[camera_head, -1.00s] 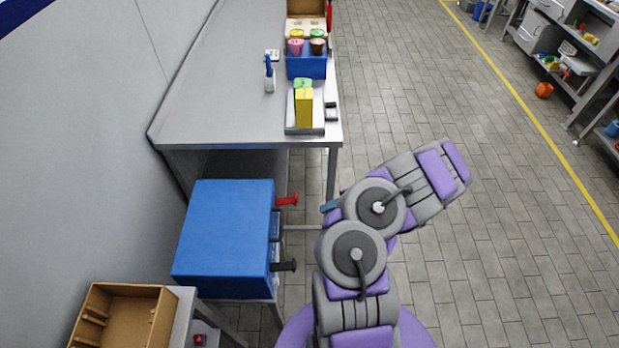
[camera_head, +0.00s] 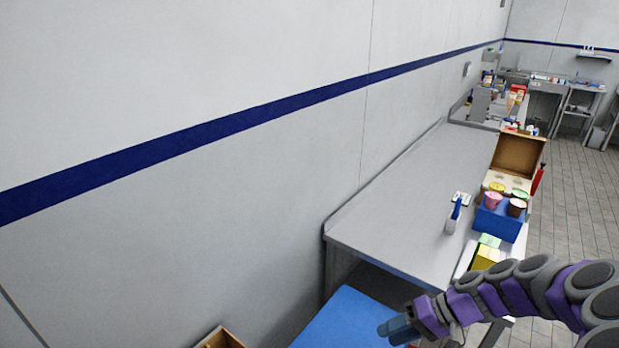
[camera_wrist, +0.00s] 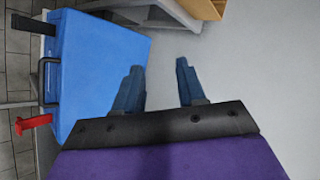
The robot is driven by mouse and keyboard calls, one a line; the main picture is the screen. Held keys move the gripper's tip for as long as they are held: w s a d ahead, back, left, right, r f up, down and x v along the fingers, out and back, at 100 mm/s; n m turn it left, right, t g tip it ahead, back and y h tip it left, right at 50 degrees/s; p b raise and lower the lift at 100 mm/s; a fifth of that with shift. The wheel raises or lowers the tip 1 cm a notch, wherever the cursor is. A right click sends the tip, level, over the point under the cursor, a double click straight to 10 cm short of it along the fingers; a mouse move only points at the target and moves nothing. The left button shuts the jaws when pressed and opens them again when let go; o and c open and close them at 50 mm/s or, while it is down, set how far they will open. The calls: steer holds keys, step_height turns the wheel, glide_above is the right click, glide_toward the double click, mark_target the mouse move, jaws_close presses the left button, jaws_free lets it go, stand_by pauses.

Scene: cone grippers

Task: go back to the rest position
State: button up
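My gripper (camera_wrist: 158,85) shows in the wrist view with its two blue fingers apart and nothing between them. Bare grey surface shows between and beyond the fingers. In the head view my gripper (camera_head: 396,331) is at the lower right, at the end of my grey and purple arm. It appears in front of or over the blue box (camera_head: 345,322). The blue box also shows at the left of the wrist view (camera_wrist: 95,60), with a dark handle and a red handle on its side. How far the gripper is from the box is unclear.
A metal table (camera_head: 420,190) stands along the wall, with a blue tub (camera_head: 500,222) of colored cups, an open cardboard box (camera_head: 518,155) and a white-and-blue bottle (camera_head: 454,215). A cardboard tray (camera_head: 222,338) is at the bottom. Open floor (camera_head: 570,205) lies right.

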steer(key=s+a+r+n+g+h, duration=0.1)
steer(key=s+a+r+h, duration=0.1)
steer(key=s+a+r, duration=0.3)
steer(key=s+a+r+n+g+h, duration=0.1)
steer(key=s+a+r+g+h, duration=0.2)
steer(key=s, duration=0.4)
steer(key=s+d+h, duration=0.1)
steer(key=s+h, duration=0.1)
steer(key=s, duration=0.5)
steer(key=s+d+r+m+t+h, duration=0.1)
steer(key=s+h, duration=0.2)
steer(key=s, duration=0.4)
steer(key=shift+s+d+m+t, duration=0.3)
steer(key=shift+s+d, duration=0.05)
steer(key=shift+s, duration=0.05)
steer(key=shift+w+a, duration=0.1)
steer(key=shift+a, duration=0.05)
